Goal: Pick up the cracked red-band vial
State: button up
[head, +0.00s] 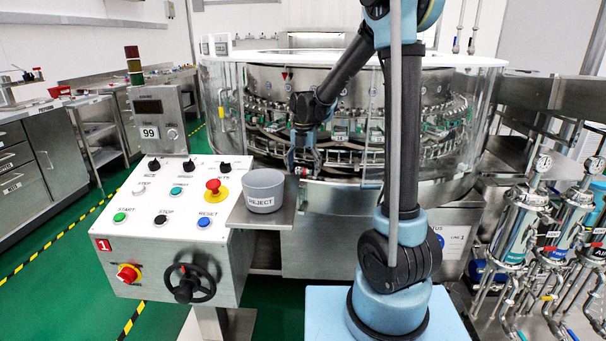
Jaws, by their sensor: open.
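My gripper (302,162) hangs at the front of the rotary washer (480,62), pointing down, with its jaws open. A small pale object with a red mark (301,171) shows right at the fingertips. It looks like the red-band vial, but it is too small to make out a crack. I cannot tell whether the fingers are around it or beside it, or whether they touch it.
A grey REJECT cup (264,190) stands on a metal shelf left of my gripper. The control panel (150,198) with buttons and a handwheel (188,284) is further left. The washer's clear guard curves around its carousel. Filter housings (560,225) stand at the right.

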jog(key=c, duration=0.9)
jog(key=shift+r, duration=0.1)
